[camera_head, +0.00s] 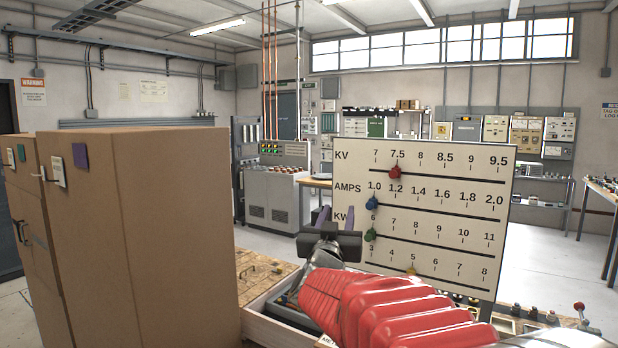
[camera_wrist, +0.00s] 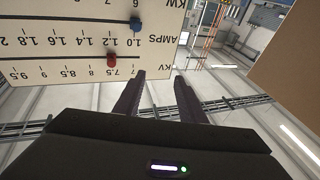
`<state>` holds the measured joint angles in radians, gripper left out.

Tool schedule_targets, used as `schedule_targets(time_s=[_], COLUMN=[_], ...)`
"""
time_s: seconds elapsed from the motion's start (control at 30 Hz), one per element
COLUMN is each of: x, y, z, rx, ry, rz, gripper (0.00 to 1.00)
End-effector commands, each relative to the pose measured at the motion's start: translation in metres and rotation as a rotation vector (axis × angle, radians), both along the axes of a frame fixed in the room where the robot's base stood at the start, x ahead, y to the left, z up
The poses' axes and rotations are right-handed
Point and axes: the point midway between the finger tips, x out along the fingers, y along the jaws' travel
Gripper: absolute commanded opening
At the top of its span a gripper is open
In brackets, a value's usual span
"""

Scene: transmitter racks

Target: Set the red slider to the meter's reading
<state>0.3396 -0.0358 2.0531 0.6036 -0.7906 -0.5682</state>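A white scale board (camera_head: 505,215) stands in front of me, with several rows of numbers and black tracks. The red slider (camera_head: 395,171) is on the top KV row, under about the 7.5 mark; the upside-down wrist view also shows it (camera_wrist: 111,62) near 7.5. My gripper (camera_head: 338,213) is open and empty, in front of the board's lower left edge in the head view. In the wrist view its two fingers (camera_wrist: 160,76) are apart, with the red slider to their left, not touching. I can make out no readable meter face in either view.
A blue slider (camera_head: 372,202) sits near 1.0 on the AMPS row, a green one (camera_head: 370,235) near 6 on the KW row, and a yellow one (camera_head: 411,270) near 5 below. A tall brown cabinet (camera_head: 165,230) stands left. A grey console (camera_head: 275,195) stands behind.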

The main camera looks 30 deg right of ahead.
Motion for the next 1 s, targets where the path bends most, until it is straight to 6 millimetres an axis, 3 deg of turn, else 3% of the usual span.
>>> schedule_targets(time_s=[0.1,0.3,0.77,1.0], x=[-0.013,-0.034,-0.037,-0.028], y=[-0.041,-0.075,-0.08,-0.096], z=[0.007,0.013,0.015,0.022], rx=[-0.056,-0.117,-0.127,-0.126], ry=[-0.056,-0.106,-0.112,-0.113], rz=[-0.147,-0.301,-0.322,-0.321], gripper=[0.37,0.37,0.37,0.37])
